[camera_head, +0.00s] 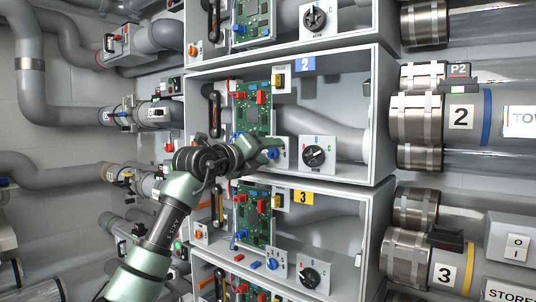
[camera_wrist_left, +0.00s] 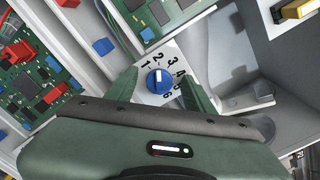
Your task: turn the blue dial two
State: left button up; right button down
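The blue dial (camera_wrist_left: 158,80) sits on a white plate with numbers 1 to 6 around it in the left wrist view. Its white mark points up, roughly toward the 2. In the head view the dial (camera_head: 272,154) is partly hidden at my gripper, in the box with the blue "2" label (camera_head: 305,64). My left gripper (camera_wrist_left: 160,88) is open, with one finger on each side of the dial; contact with it cannot be told. It also shows in the head view (camera_head: 268,147). My right gripper is in neither view.
A black rotary knob (camera_head: 313,156) is right of my gripper in the same box. A green circuit board (camera_head: 252,108) with red and blue parts stands just behind and left. The box below, labelled 3 (camera_head: 303,197), has a similar blue dial (camera_head: 274,265). Shelf walls are close around.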

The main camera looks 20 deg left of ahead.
pick_arm(q)
jog(key=shift+s+a+f, duration=0.1)
jog(key=shift+s, duration=0.1)
jog(key=b+v, duration=0.4)
jog(key=v, duration=0.3)
jog(key=shift+s, duration=0.2)
